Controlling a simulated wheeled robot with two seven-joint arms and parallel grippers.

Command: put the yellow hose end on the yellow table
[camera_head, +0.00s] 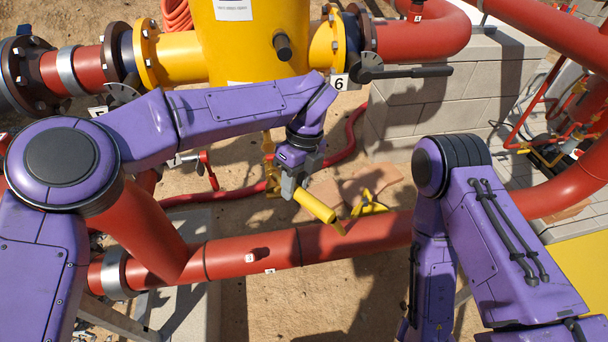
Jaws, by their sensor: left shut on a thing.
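My left gripper (292,188) hangs above the red pipe in the middle of the camera_head view. It is shut on a yellow cylindrical piece (315,206), which looks like the yellow hose end. The piece slants down to the right, and its lower end shows just over the pipe; whether it touches the pipe cannot be told. The yellow table (588,262) shows as a flat yellow surface at the right edge, partly hidden by my right arm. My right gripper is out of view; only its arm shows at the lower right.
A long red pipe (270,250) crosses the front. A large yellow tank (255,45) with red flanged pipes stands behind. A grey block wall (430,110) rises at the back right. A yellow valve-like part (370,208) is just right of the held piece. Sandy ground lies below.

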